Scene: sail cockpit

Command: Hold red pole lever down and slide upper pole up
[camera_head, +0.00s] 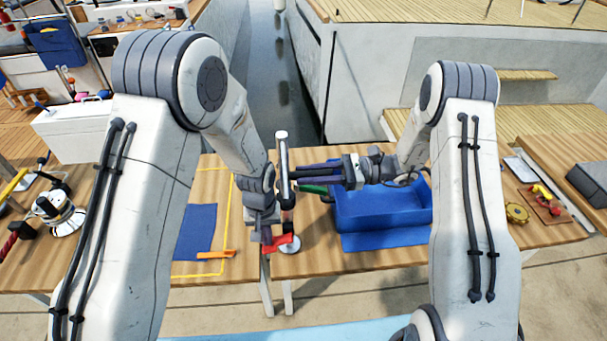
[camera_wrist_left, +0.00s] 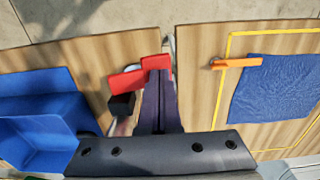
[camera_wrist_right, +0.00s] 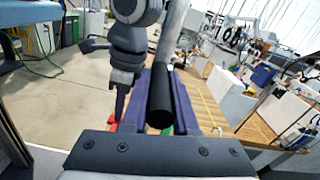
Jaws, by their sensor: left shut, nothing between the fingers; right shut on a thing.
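An upright pole stands at the table's front edge, with a silver upper pole (camera_head: 281,150) and a dark grip section below it. Its red lever (camera_head: 283,241) sits low on the pole and also shows in the left wrist view (camera_wrist_left: 128,81). My left gripper (camera_head: 265,239) points down, shut and empty, its tips at the red lever; contact looks likely but is partly hidden. My right gripper (camera_head: 290,174) reaches in level from the right and is shut on the upper pole, whose black section (camera_wrist_right: 160,100) shows between its fingers in the right wrist view.
A blue bin (camera_head: 385,215) stands right of the pole. A winch (camera_head: 57,212) stands far left. A gap splits the table near the pole.

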